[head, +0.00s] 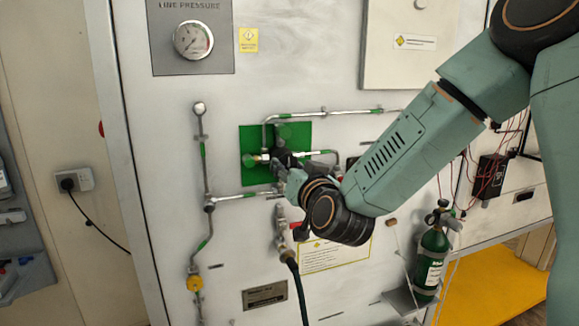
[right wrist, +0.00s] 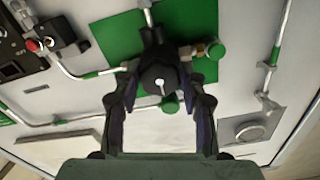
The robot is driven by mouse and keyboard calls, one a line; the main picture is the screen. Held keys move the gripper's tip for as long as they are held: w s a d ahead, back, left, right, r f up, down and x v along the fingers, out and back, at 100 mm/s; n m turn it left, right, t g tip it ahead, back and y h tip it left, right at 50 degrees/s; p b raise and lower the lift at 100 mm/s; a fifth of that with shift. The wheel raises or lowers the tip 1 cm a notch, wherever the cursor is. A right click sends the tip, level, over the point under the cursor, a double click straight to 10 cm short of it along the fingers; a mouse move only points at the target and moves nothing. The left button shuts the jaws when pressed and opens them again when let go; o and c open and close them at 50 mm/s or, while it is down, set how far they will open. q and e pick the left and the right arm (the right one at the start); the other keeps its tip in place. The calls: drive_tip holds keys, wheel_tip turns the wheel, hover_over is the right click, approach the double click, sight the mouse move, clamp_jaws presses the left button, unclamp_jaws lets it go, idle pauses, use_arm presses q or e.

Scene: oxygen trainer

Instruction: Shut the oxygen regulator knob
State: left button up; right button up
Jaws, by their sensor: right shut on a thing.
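The oxygen regulator knob (right wrist: 160,80) is black with a small white mark on its face, and sits in front of a green plate (right wrist: 190,18) in the right wrist view. My right gripper (right wrist: 161,92) has one finger on each side of it and is shut on it. In the head view the green plate (head: 254,174) is on the white panel. The right gripper (head: 286,167) reaches its right part there, and hides most of the knob. The exact angle of the knob is hard to tell. My left gripper is not in view.
Metal pipes with green bands (head: 325,112) run around the plate. A pressure gauge (head: 193,40) is above left. A dark hose (head: 299,285) hangs below the gripper. A green oxygen cylinder (head: 431,258) stands at lower right. Green-capped fittings (right wrist: 216,51) sit close to the fingers.

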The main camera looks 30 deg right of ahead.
drive_tip(key=shift+r, duration=0.25)
drive_tip(key=o, duration=0.7)
drive_tip(key=shift+d, duration=0.1)
drive_tip(key=o, duration=0.5)
drive_tip(key=shift+f, duration=0.15)
drive_tip(key=shift+c, duration=0.2)
drive_tip(key=v, duration=0.7)
drive_tip(key=shift+s, duration=0.25)
drive_tip(key=shift+w, duration=0.1)
